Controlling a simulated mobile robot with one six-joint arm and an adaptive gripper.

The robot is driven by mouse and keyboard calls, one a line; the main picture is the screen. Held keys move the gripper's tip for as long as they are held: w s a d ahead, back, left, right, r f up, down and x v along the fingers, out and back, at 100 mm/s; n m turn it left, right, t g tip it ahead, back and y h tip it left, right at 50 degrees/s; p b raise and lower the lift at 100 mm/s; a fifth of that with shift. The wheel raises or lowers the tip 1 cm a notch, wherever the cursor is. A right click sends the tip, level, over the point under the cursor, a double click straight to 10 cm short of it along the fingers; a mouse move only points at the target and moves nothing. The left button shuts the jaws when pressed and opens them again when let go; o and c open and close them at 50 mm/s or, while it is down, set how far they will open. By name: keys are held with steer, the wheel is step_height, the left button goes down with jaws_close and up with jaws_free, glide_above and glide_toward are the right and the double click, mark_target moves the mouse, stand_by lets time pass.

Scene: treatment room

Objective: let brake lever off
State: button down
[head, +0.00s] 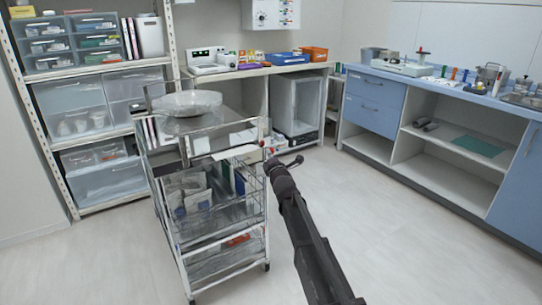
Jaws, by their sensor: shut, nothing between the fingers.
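My gripper (272,168) is dark and shut, at the end of my arm, which reaches up from the lower right. It is empty and close to the right side of a metal wire trolley (262,208). A short dark lever with a rounded end (298,160) sticks out to the right just beside the gripper tip; it looks like the brake lever. The gripper covers part of it, and I cannot tell whether they touch. A small red part (261,143) shows on the trolley's side just above the gripper.
The trolley carries a clear bowl (187,103) on top and packets in its baskets. A shelf rack (100,66) stands at the left, a bench with boxes (262,71) behind, and a blue cabinet (376,88) at the right. The floor (400,235) right of my arm is clear.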

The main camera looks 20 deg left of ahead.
steer(key=s+d, duration=0.4)
steer(key=s, duration=0.8)
steer(key=shift+d+r+p, duration=0.2)
steer(key=shift+r+p, duration=0.1)
steer(key=shift+r, duration=0.05)
steer(key=shift+s, duration=0.1)
